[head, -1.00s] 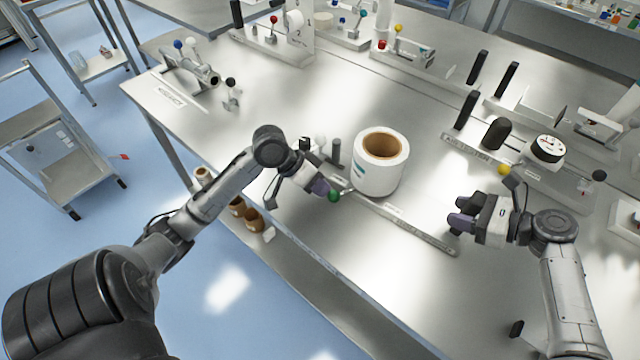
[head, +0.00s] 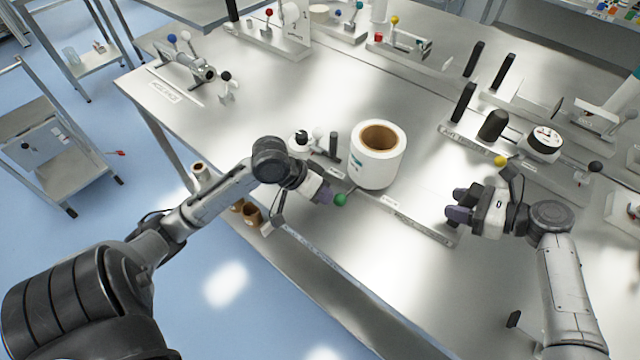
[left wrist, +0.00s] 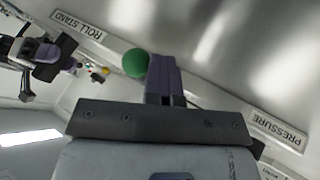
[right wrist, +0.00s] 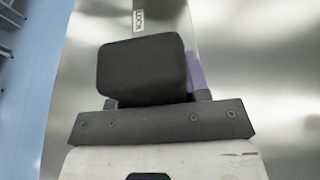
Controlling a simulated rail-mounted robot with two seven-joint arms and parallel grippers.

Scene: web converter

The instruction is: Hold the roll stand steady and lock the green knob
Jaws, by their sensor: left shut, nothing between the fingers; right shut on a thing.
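The white paper roll (head: 365,170) with a brown core stands upright on the roll stand, whose labelled base (head: 415,228) runs along the table's front. The green knob (head: 341,200) sits on a thin lever in front of the roll. My left gripper (head: 325,195) is shut and empty, its fingers just left of the knob. In the left wrist view the knob (left wrist: 135,63) is right beside the closed fingers (left wrist: 163,75); I cannot tell if they touch. My right gripper (head: 460,207) is shut on a black block (right wrist: 142,70) near the base's right end. A LOCK label shows beyond it.
Behind my left gripper stand a dark post (head: 335,146) and a white ball knob. A gauge (head: 544,141) and a yellow knob (head: 501,161) are near my right gripper. Bare table lies behind the roll.

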